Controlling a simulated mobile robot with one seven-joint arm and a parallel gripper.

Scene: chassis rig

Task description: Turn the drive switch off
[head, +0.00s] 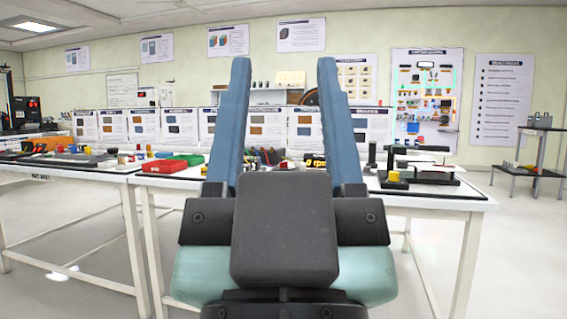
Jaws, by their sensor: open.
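My gripper (284,75) fills the middle of the head view, with its two blue fingers upright, apart and nothing between them. It stands in front of a white workbench (440,190) and hides part of the bench top. I cannot pick out the drive switch; it may be too small to tell or hidden behind my gripper. A small yellow piece with dark marks (315,163) shows between the fingers, close to the right one. A black stand (425,172) with a yellow knob-like part (394,177) is on the bench to the right of my gripper.
Another bench (60,166) with small parts adjoins at left. Display boards stand behind. A dark shelf stand (530,172) is at far right. Floor is clear at right.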

